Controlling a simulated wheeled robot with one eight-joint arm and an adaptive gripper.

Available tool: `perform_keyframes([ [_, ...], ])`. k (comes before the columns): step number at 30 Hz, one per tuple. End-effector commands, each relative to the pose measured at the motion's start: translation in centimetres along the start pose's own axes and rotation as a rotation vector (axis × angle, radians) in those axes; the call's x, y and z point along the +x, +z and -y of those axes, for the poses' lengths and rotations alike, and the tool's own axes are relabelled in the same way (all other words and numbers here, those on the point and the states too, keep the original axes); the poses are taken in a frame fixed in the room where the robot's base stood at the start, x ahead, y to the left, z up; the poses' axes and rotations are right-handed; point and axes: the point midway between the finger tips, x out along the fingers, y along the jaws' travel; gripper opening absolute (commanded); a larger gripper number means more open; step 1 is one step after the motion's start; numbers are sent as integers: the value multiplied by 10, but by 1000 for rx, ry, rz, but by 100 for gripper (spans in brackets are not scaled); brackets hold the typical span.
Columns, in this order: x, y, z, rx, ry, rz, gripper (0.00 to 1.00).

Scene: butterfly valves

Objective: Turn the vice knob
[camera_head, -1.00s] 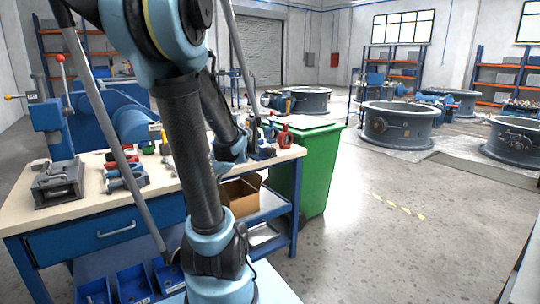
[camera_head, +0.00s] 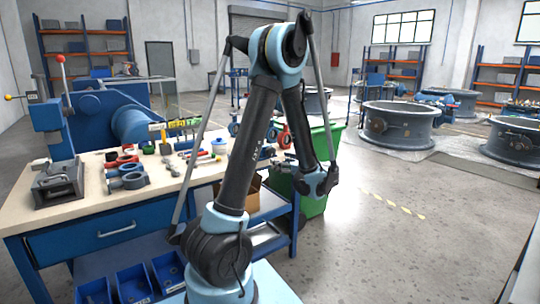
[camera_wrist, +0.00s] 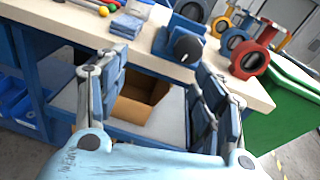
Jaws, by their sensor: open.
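A blue vice-like block with a round black knob (camera_wrist: 187,47) stands near the front edge of the workbench in the wrist view. My gripper (camera_wrist: 162,68) is open and empty, its two blue padded fingers spread wide. In that view the knob lies beyond the fingertips, between them and nearer the right finger, with a gap left. In the head view my own arm largely hides this part of the bench, and the gripper is hard to make out there.
The wooden workbench (camera_head: 85,210) holds a grey metal block (camera_head: 58,184), hand tools and valve parts. Red and blue ring valves (camera_wrist: 250,58) stand right of the knob. A cardboard box (camera_wrist: 140,97) sits on the lower shelf. A green bin (camera_head: 313,200) stands beside the bench.

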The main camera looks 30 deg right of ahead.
Motion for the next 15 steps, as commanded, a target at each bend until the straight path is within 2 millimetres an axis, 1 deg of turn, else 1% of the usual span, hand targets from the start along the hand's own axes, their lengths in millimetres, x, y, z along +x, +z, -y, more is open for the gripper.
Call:
perform_keyframes([
  [1, -12, -5, 11, 29, -28, 23, 62],
  [3, -24, -9, 22, 63, -53, 51, 62],
  [7, -38, -14, 32, 102, -81, 84, 62],
  [11, -39, -14, 36, 114, -88, 96, 62],
  [15, -27, -13, 36, 114, -86, 96, 62],
])
